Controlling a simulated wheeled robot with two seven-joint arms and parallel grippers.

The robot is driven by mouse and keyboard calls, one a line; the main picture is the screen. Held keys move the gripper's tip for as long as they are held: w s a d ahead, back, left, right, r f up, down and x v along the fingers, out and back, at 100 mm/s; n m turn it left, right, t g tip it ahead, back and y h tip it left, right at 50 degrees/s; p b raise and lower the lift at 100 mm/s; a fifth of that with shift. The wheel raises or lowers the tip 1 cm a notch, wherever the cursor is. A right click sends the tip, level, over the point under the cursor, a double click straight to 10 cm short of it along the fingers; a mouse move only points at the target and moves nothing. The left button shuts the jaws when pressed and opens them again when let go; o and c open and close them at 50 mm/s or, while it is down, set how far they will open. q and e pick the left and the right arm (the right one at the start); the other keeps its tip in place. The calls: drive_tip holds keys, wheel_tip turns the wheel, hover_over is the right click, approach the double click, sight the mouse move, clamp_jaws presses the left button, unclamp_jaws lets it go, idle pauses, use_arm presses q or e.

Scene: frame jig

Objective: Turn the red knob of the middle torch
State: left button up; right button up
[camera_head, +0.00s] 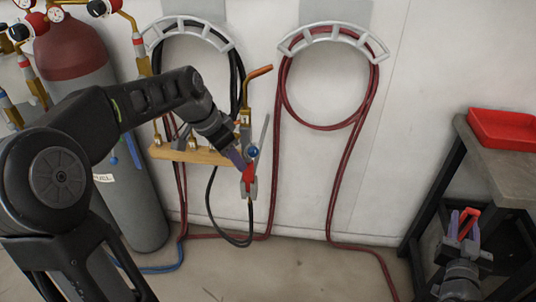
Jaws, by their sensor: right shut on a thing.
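A torch (246,115) with a bent copper-coloured tip stands at the right end of a small wooden rack. A blue knob (252,152) and red parts (248,174) show on its lower body. I cannot tell which red part is the knob. My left gripper (238,160), with purple fingertips, reaches in from the left and is right beside these knobs. Its arm hides part of the rack, and its jaw opening is unclear. My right gripper (464,228) is at the lower right, far from the torch, shut on a small red thing (469,219).
The wooden rack (185,153) holds other brass fittings, partly hidden by my arm. Dark and red hoses hang on two grey wall hooks (332,35). Gas cylinders (70,50) stand at left. A workbench (490,150) with a red tray (502,131) stands at right.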

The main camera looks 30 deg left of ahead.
sight(472, 213)
use_arm(q)
clamp_jaws()
use_arm(e)
drive_tip(key=shift+r, duration=0.15)
idle(0.4)
wheel_tip(472, 213, up, 3)
drive_tip(key=p, duration=0.3)
use_arm(q)
drive_tip(key=g+h+p, duration=0.1)
drive_tip(key=h+p, duration=0.1)
drive_tip(key=p, duration=0.2)
drive_tip(key=a+n+g+h+p, duration=0.1)
drive_tip(key=h+p, duration=0.2)
drive_tip(key=p, duration=0.2)
drive_tip(key=g+h+p, duration=0.1)
drive_tip(key=h+p, duration=0.1)
drive_tip(key=p, duration=0.2)
drive_tip(key=shift+w+a+f+n+h, duration=0.15)
drive_tip(key=shift+w+f+n+h, duration=0.15)
drive_tip(key=shift+n, duration=0.1)
use_arm(e)
wheel_tip(472, 213, up, 13)
use_arm(q)
drive_tip(key=shift+o, duration=0.5)
unclamp_jaws()
